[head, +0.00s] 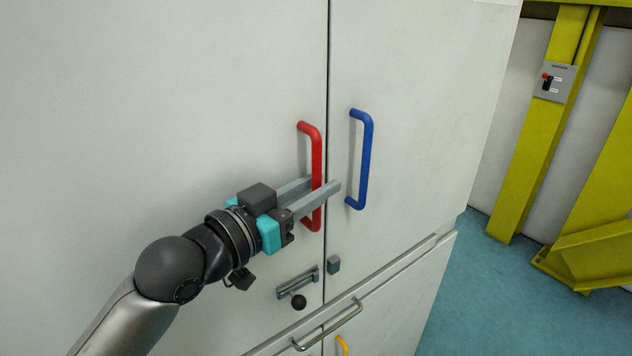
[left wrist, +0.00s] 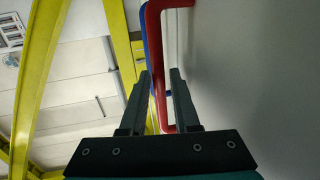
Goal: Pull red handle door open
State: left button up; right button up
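The red handle (head: 317,152) is a vertical bar on the left white door (head: 230,80), near the seam with the right door. The door looks shut, with only a thin dark seam. My left gripper (head: 325,184) is at the lower half of the red handle, one finger on each side of the bar. In the left wrist view, the red handle (left wrist: 158,60) runs between the fingertips (left wrist: 160,76). The fingers are apart with gaps beside the bar, so the gripper is open around it. My right gripper is not in view.
A blue handle (head: 367,150) is on the right door, close to the fingertips. Below are a sliding latch with a black knob (head: 298,301), a small grey block (head: 333,265), a silver handle (head: 330,324) and a yellow handle (head: 342,345). Yellow beams (head: 540,130) stand at right.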

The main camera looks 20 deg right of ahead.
pick_arm(q)
grip_shut()
dwell(1.5)
